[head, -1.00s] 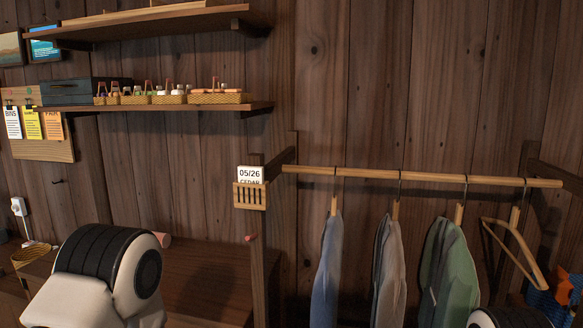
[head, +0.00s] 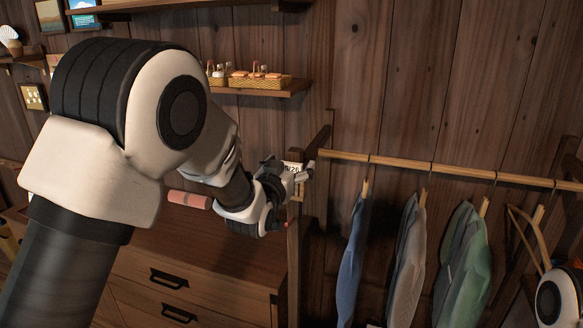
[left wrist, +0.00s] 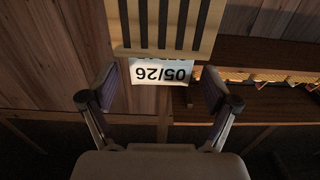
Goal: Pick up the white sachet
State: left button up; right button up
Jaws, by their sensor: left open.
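The white sachet (left wrist: 161,73) is printed "05/26" and appears upside down in the left wrist view. It sits in a slatted wooden holder (left wrist: 165,25), with its lower part behind the slats. In the head view, the sachet (head: 292,168) is mostly hidden by my left gripper (head: 300,176), which is at the holder on the post. In the left wrist view my left gripper (left wrist: 160,92) is open, one finger on each side of the sachet, with gaps to both. My right gripper is not in view.
A wooden rail (head: 440,169) with hanging garments runs to the right of the post. A shelf with small baskets (head: 258,81) is above and left. A chest of drawers (head: 200,262) stands below, and a pink roll (head: 189,199) shows beside my arm.

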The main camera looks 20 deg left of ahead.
pick_arm(q)
jog(key=shift+w, duration=0.3)
jog(key=c, duration=1)
jog(key=shift+c, duration=0.2)
